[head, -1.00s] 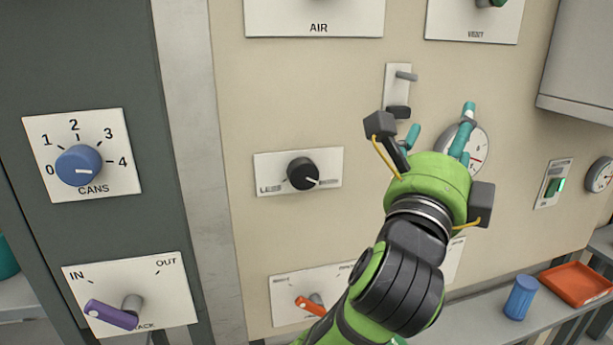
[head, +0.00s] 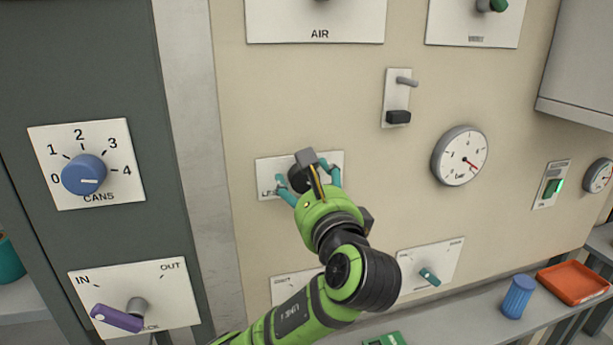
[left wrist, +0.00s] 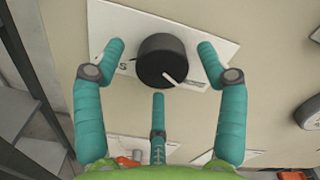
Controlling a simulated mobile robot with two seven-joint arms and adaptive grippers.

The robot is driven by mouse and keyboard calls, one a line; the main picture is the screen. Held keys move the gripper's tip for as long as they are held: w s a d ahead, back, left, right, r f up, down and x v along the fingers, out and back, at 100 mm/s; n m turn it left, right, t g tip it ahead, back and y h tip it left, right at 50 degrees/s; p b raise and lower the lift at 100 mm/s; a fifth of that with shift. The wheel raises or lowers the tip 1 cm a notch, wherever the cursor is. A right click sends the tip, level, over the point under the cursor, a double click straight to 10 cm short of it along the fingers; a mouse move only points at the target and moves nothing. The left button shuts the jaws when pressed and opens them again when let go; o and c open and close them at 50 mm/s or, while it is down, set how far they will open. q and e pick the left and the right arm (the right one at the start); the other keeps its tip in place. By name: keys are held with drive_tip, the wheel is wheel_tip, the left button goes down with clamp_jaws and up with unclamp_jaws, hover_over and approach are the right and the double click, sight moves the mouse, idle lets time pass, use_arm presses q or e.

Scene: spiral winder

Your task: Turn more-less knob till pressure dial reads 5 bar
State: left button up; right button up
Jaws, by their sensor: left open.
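The black more-less knob (left wrist: 163,60) sits on a white plate (head: 334,161) on the beige panel. Its white pointer line points to the lower right in the left wrist view. My left gripper (head: 308,177) is at the knob, its teal fingers spread. In the left wrist view the fingers (left wrist: 161,62) stand open on both sides of the knob, with gaps visible, and a third finger is below it. The pressure dial (head: 460,156) is a round white gauge to the right, its red needle pointing to the lower right. My right gripper is not in view.
A small lever plate (head: 397,98) sits above and right of the knob. A blue CANS knob (head: 84,174) and a purple lever (head: 117,317) are on the left. A shelf with a blue cup (head: 518,297) and orange tray (head: 574,283) is at lower right.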

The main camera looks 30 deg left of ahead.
use_arm(q)
drive_tip(key=shift+w+a, duration=0.15)
drive_tip(key=shift+w, duration=0.05)
drive_tip(key=c, duration=1.2)
drive_tip(key=shift+o, duration=0.2)
